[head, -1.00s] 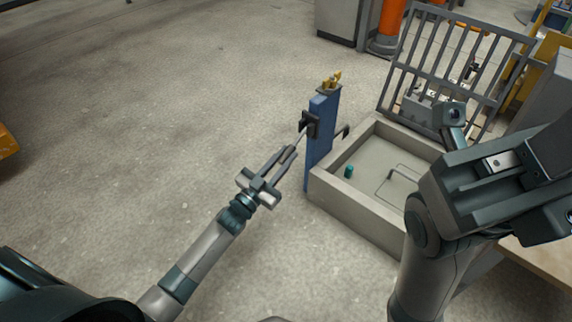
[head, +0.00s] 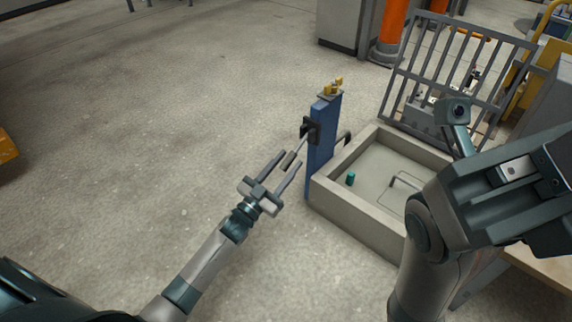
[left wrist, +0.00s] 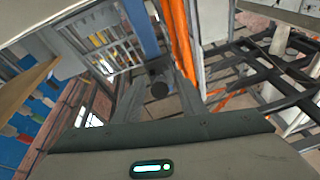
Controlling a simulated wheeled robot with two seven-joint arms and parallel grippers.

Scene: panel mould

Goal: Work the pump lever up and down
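The pump lever comes off a dark bracket on a blue post (head: 321,135) in the head view. Its thin rod slants down toward my left arm and ends in a dark grip (head: 288,160). My left gripper (head: 292,157) is open, with one finger on each side of the grip. In the left wrist view the round end of the grip (left wrist: 160,89) shows between the two spread fingers, with gaps beside it. My right arm stands folded at the right of the head view; its fingers do not show.
A grey-rimmed tray (head: 345,205) stands right of the post, with a small teal peg (head: 351,179) and a bent rod inside. A barred grey panel (head: 455,75) stands behind it. The floor left of the post is clear.

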